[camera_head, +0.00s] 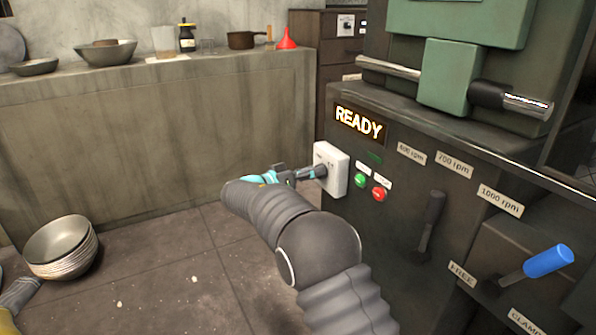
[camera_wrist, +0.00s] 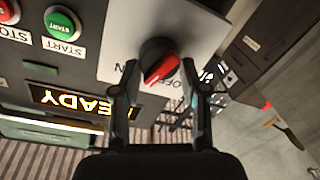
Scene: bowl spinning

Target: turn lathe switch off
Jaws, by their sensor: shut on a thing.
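The lathe switch is a black rotary knob with a red pointer (camera_wrist: 161,66) on a pale switch box, seen in the wrist view. The white switch box (camera_head: 335,168) stands out from the lathe's front panel in the head view. Part of an "OFF" label shows beside the knob, and the other label is partly hidden by a finger. My gripper (camera_wrist: 160,70) has one finger on each side of the knob and is shut on it. In the head view my gripper (camera_head: 312,173) reaches the box from the left and hides the knob.
A lit "READY" display (camera_head: 359,125) sits above the switch. A green START button (camera_head: 361,181) and a red STOP button (camera_head: 379,194) are close to its right. A black lever (camera_head: 432,225) and a blue-handled lever (camera_head: 548,261) stand further right. Stacked bowls (camera_head: 62,247) are at left.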

